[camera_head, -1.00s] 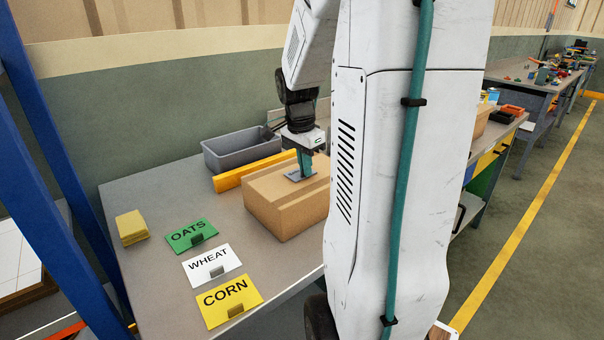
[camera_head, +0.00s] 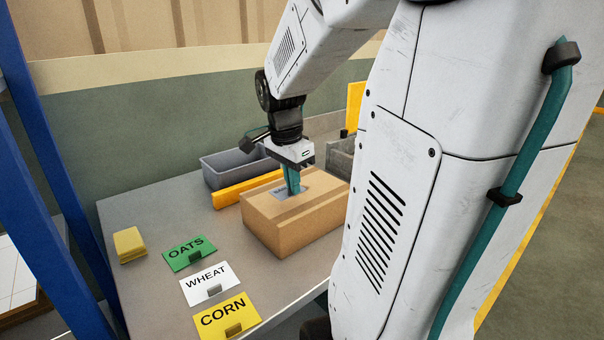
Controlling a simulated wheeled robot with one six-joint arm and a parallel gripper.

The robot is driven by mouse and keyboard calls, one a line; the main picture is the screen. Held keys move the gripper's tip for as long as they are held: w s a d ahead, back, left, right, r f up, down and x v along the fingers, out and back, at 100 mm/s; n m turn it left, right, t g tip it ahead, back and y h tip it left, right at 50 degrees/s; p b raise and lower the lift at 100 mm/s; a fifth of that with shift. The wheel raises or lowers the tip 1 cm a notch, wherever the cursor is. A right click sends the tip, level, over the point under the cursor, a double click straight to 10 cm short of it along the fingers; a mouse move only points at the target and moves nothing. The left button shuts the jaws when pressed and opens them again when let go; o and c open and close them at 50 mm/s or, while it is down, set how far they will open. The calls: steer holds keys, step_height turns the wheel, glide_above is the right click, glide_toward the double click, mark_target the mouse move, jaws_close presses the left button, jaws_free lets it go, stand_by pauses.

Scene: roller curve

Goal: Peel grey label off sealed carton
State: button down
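The brown carton (camera_head: 305,219) sits on the table with its flaps closed. The grey label (camera_head: 282,190) shows on its top face, with small dark marks. Whether any edge of the label is lifted is too small to tell. My gripper (camera_head: 293,190) points down with its teal fingers at the label, overlapping its middle in the picture. The fingers look close together, but whether they pinch the label or only touch it cannot be seen. They hide part of the label.
A grey bin (camera_head: 228,169) and a yellow bar (camera_head: 243,188) lie behind the carton. OATS (camera_head: 190,253), WHEAT (camera_head: 211,283) and CORN (camera_head: 227,316) cards and a yellow pad stack (camera_head: 129,245) lie left. My arm hides the right side. Bare table (camera_head: 165,215) lies between.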

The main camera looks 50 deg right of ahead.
steer(key=s+a+r, duration=0.2)
steer(key=a+r, duration=0.3)
steer(key=a, duration=0.2)
steer(key=shift+s+a+r, duration=0.25)
steer(key=shift+a+r, duration=0.15)
stand_by(0.3)
